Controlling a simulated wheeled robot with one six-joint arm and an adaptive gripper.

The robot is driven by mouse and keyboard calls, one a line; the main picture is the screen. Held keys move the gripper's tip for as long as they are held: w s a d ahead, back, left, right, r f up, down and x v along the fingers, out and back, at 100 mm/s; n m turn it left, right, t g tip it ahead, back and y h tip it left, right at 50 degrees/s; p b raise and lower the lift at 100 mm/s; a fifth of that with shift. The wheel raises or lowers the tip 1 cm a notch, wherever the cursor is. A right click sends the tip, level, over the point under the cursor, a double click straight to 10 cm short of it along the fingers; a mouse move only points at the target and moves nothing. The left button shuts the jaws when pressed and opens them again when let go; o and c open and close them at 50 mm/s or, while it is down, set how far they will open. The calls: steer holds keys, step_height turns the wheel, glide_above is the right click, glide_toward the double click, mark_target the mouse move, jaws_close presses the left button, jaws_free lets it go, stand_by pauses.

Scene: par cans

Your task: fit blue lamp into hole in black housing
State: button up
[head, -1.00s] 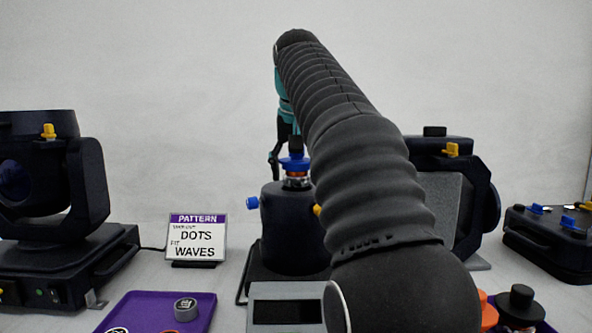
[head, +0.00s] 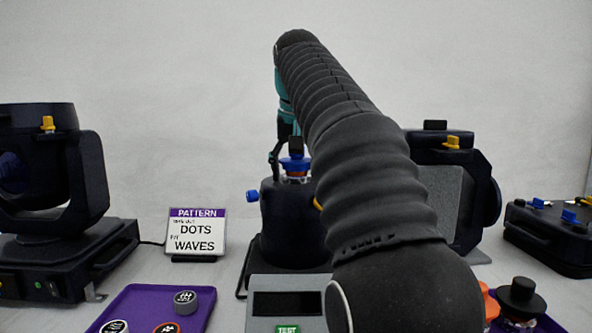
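The black housing (head: 290,225) stands at the centre, with a blue knob on its left side and its right part hidden behind my arm. The blue lamp (head: 295,164), with a blue collar and a clear and orange lower part, is upright at the housing's top. My gripper (head: 296,144) is at the lamp's upper end, mostly hidden behind my arm. It appears shut on the lamp, which keeps its place relative to my arm. The hole is not visible, and I cannot tell how deep the lamp sits.
A grey tester (head: 262,283) stands in front of the housing. Large black fixtures stand at left (head: 112,185) and right (head: 487,200). A black case (head: 548,243) is far right.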

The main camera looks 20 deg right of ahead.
steer(key=o, duration=0.5)
steer(key=v, duration=0.6)
steer(key=shift+r, duration=0.1)
steer(key=shift+s+a+r, duration=0.1)
steer(key=shift+s+r, duration=0.15)
steer(key=shift+r, duration=0.3)
